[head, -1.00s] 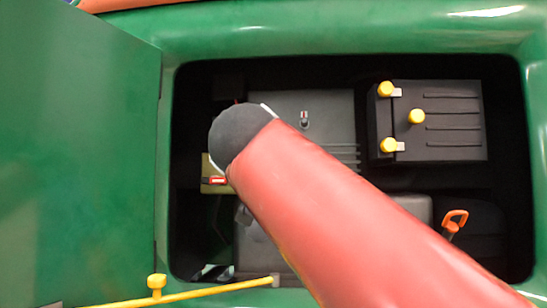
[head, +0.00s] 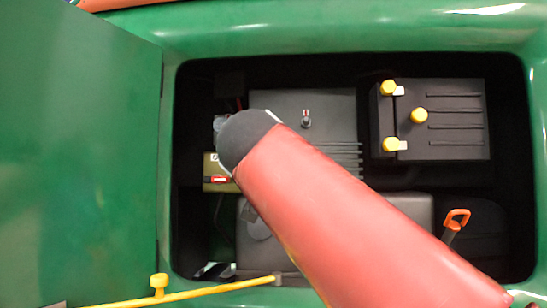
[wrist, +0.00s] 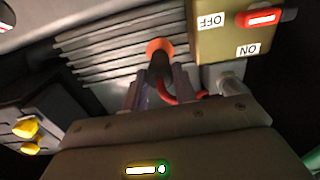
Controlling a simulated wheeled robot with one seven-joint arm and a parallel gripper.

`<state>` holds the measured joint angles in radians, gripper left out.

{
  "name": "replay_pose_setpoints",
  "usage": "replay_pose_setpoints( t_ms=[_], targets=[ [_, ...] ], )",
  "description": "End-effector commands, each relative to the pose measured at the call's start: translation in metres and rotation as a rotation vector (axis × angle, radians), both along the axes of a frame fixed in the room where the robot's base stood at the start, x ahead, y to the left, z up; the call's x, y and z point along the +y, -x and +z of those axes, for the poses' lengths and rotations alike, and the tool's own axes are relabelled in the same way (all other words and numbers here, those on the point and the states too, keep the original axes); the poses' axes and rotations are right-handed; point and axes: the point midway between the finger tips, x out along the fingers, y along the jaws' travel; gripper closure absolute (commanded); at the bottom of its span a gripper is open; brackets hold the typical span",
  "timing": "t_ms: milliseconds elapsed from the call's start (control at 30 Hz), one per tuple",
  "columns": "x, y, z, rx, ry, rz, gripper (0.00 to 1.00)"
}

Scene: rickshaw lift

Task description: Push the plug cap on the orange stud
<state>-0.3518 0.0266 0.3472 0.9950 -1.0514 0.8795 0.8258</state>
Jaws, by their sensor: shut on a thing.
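In the wrist view my gripper (wrist: 159,83) is shut on the dark plug cap (wrist: 158,67), which has a red cable running off its right side. The orange stud (wrist: 160,46) shows as a round orange rim just beyond the cap, in front of the grey ribbed engine block. The cap covers the middle of the orange rim. I cannot tell whether cap and stud touch or how deep the cap sits. In the head view my red arm hides the cap, the stud and most of my gripper.
An olive switch box (wrist: 223,37) with a red switch and ON and OFF labels stands close to the right of the stud. A black battery (head: 440,120) with yellow caps, an orange handle (head: 457,218) and a yellow rod (head: 205,291) are around. The green bay rim (head: 350,35) encloses the space.

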Motion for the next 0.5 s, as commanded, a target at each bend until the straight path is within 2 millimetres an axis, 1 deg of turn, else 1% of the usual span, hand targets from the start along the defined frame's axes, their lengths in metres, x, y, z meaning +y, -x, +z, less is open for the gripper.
replay_pose_setpoints(
  t_ms=[500],
  targets=[
    [-0.0008,-0.0089,0.0004,-0.001,-0.001,-0.001,0.92]
  ],
)
